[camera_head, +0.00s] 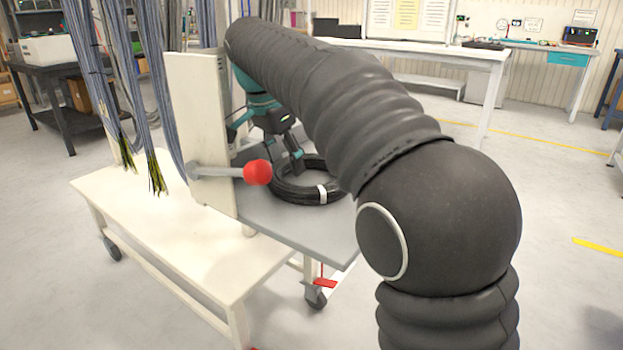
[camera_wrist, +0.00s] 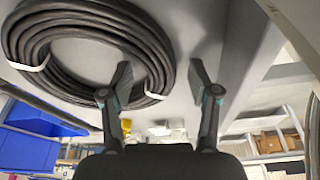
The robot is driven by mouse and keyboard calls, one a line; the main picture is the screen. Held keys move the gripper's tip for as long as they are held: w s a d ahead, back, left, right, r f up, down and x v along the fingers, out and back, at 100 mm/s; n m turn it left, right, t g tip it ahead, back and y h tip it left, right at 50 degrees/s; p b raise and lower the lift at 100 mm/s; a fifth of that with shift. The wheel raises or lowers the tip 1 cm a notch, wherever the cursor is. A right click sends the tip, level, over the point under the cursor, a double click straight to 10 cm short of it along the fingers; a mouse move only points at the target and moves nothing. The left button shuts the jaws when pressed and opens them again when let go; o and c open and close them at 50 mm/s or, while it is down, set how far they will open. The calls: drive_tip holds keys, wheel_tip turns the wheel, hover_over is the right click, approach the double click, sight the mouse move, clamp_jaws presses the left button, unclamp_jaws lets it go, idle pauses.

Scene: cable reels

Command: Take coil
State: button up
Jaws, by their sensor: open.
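A black cable coil (camera_head: 288,194) with white ties lies flat on a grey shelf (camera_head: 265,218) of the cart. In the wrist view the coil (camera_wrist: 140,38) fills the upper left. My gripper (camera_head: 291,152) is above the far side of the coil in the head view, pointing down. In the wrist view my gripper (camera_wrist: 158,73) is open, with the left finger in front of the coil's band and the right finger outside it over bare grey surface. The gap between the fingers is empty or just spans the coil's outer edge; I cannot tell if they touch it.
A white upright panel (camera_head: 200,130) with a red-knobbed lever (camera_head: 257,172) stands left of the coil. Bundles of grey cables (camera_head: 150,90) hang over the cart's white lower deck (camera_head: 165,230). Workbenches stand behind. Blue bins (camera_wrist: 30,148) show in the wrist view.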

clamp_jaws()
drive_tip(key=shift+r, duration=0.15)
drive_tip(key=shift+r, duration=0.3)
drive_tip(key=r, duration=0.1)
drive_tip(key=r+p, duration=0.1)
drive_tip(key=r, duration=0.2)
drive_tip(key=shift+w+d, duration=0.15)
drive_tip(key=shift+d, duration=0.15)
drive_tip(key=w+d+r+p, duration=0.3)
drive_tip(key=d+r, duration=0.3)
drive_tip(key=d, duration=0.4)
drive_tip(key=shift+w+d, duration=0.15)
drive_tip(key=shift+w, duration=0.25)
drive_tip(key=shift+r, duration=0.1)
